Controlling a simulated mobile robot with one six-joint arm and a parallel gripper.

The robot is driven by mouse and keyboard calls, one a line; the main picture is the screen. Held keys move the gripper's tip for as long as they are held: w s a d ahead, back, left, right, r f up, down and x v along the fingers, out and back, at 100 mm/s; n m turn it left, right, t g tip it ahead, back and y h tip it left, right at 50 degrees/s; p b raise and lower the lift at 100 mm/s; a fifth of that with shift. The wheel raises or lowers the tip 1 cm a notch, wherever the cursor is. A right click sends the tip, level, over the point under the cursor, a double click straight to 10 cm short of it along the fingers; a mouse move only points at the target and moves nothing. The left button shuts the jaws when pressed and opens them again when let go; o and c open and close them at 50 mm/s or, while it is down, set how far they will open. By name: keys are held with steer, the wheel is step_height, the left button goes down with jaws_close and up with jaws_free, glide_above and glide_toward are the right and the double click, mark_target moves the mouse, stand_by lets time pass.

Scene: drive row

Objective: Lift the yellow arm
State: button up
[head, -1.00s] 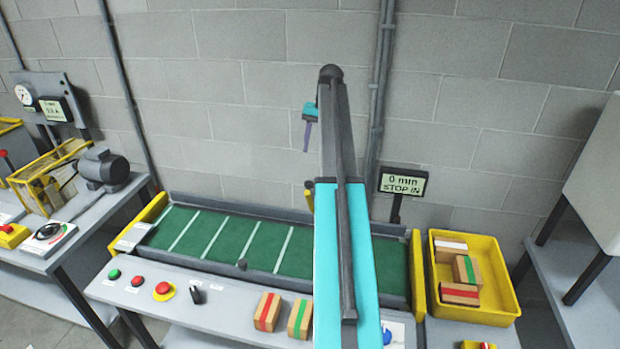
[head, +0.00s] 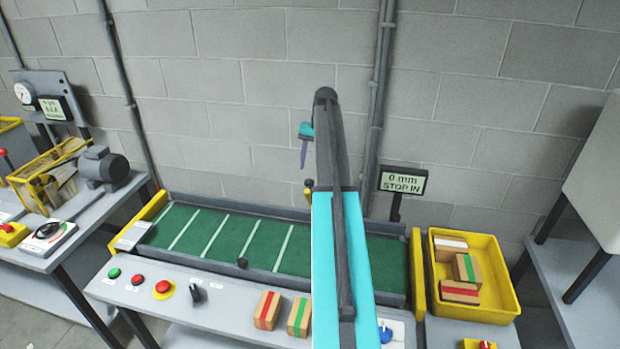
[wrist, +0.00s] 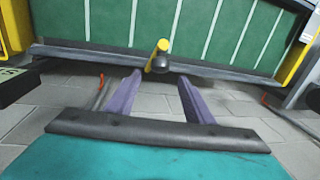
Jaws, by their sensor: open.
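The yellow arm (wrist: 157,55) shows in the wrist view as a short yellow bar with a rounded end. It stands at the rail of the green belt (wrist: 225,30), beside a dark round part (wrist: 161,66). In the head view only a small bit of the yellow arm (head: 308,187) shows, at the belt's back edge; my own arm hides the rest. My gripper (wrist: 160,79) is open and empty, with purple fingers. In the wrist view the yellow arm lies beyond the gap between the fingertips. In the head view my gripper (head: 304,152) is above the yellow arm, apart from it.
A sign reading "0 mm STOP IN" (head: 403,182) stands behind the belt, right of my arm. A yellow bin (head: 508,290) with several blocks is at the right. Buttons and two blocks (head: 267,310) sit on the front panel. The block wall (head: 240,130) is close behind.

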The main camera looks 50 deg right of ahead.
steer(key=shift+w+a+f+b, duration=0.1)
steer(key=shift+w+f+b, duration=0.1)
steer(key=shift+f, duration=0.85)
steer(key=shift+w+a+f+b, duration=0.1)
steer(key=shift+f+b, duration=0.1)
steer(key=shift+f, duration=0.8)
steer(key=shift+w+a+f+b, duration=0.1)
steer(key=shift+w+f+b, duration=0.1)
steer(key=shift+f, duration=0.85)
jaws_close()
